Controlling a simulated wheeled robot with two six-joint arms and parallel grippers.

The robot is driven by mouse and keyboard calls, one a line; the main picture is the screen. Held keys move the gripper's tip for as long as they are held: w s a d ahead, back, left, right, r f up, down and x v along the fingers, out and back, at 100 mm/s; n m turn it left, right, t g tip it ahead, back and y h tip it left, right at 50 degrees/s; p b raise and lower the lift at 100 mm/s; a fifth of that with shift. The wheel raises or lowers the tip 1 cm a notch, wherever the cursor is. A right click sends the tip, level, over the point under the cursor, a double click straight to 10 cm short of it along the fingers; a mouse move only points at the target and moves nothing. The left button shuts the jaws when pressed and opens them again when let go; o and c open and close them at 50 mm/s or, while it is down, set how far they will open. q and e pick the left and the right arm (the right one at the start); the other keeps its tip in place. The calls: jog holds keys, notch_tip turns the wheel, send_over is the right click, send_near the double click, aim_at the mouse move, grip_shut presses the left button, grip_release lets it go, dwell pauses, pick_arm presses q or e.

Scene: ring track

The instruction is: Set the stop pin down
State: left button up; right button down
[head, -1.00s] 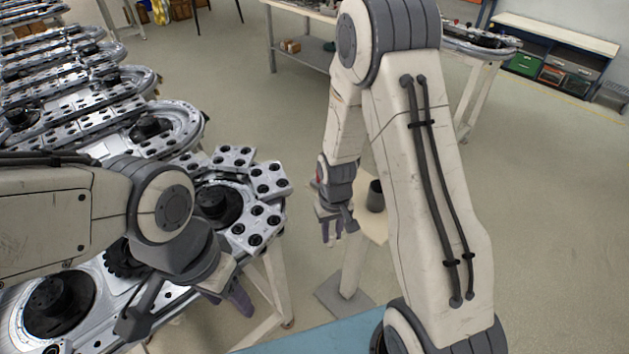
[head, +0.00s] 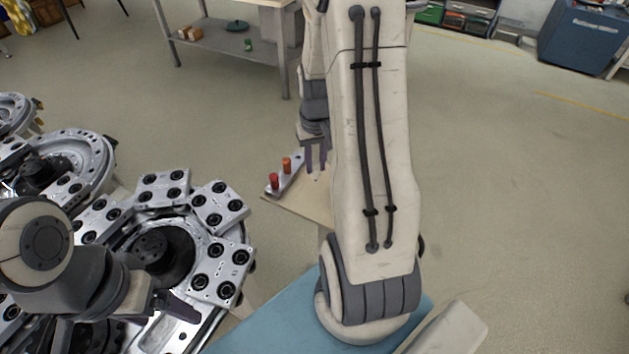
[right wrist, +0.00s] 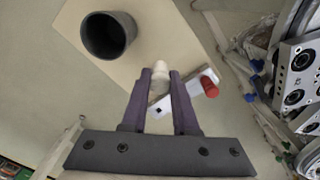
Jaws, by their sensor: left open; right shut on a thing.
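My right gripper (head: 315,158) is shut above the small tan stand top (head: 303,203). In the right wrist view its fingertips (right wrist: 161,76) close on a cream-coloured pin (right wrist: 160,69), probably the stop pin. I cannot tell whether its lower end touches anything. In the wrist view the holder (right wrist: 184,99) and red pin (right wrist: 209,87) lie just beyond the right finger. My left gripper (head: 160,303) is open and empty over the ring track (head: 220,210).
A dark cup (right wrist: 108,36) stands on the stand top in the wrist view; my right arm hides it in the head view. Track segments fill the left side. A shelf table (head: 235,50) stands behind. Floor to the right is clear.

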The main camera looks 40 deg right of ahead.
notch_tip(320, 180, down, 7)
jog(key=shift+w+a+r, duration=0.1)
jog(key=shift+r, duration=0.05)
dwell(0.4)
jog(key=shift+f, duration=0.2)
jog(key=c, duration=0.7)
grip_release()
jog(key=shift+r, duration=0.15)
